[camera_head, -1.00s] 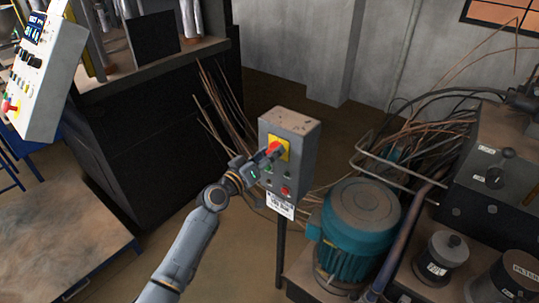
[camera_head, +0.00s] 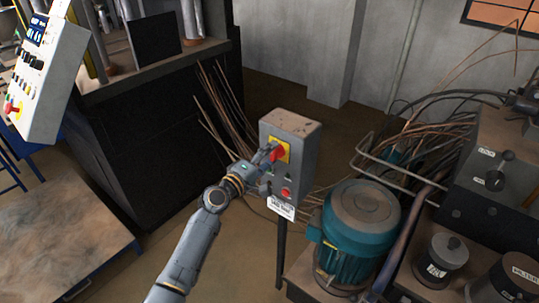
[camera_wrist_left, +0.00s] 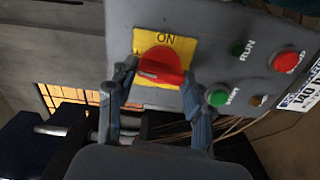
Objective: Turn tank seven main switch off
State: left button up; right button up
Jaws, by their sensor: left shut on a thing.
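The grey switch box (camera_head: 291,135) stands on a post at the centre of the head view. Its yellow plate (camera_head: 284,147) carries a red rotary main switch (camera_head: 278,152). In the wrist view the red switch (camera_wrist_left: 160,66) sits below the word ON on the yellow plate (camera_wrist_left: 152,41), its grip lying roughly crosswise and slightly tilted. My left gripper (camera_head: 270,154) is shut on the red switch, with a finger on each side of it, also seen in the wrist view (camera_wrist_left: 160,76). The tank number on the box's label (camera_head: 281,208) is too small to read. My right gripper is not in view.
A red button (camera_wrist_left: 286,59) and a green button (camera_wrist_left: 218,97) are on the same box face. A teal motor (camera_head: 358,228) stands to its right. Loose cables (camera_head: 225,115) and a dark cabinet (camera_head: 155,140) are to its left. A white control panel (camera_head: 45,75) is at far left.

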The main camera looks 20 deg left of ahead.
pick_arm(q)
jog(key=shift+n, duration=0.6)
jog(key=o, duration=1.2)
jog(key=shift+c, duration=0.2)
jog(key=shift+s, duration=0.1)
jog(key=v, duration=1.1)
jog(key=shift+s+a, duration=0.15)
jog(key=shift+s, duration=0.25)
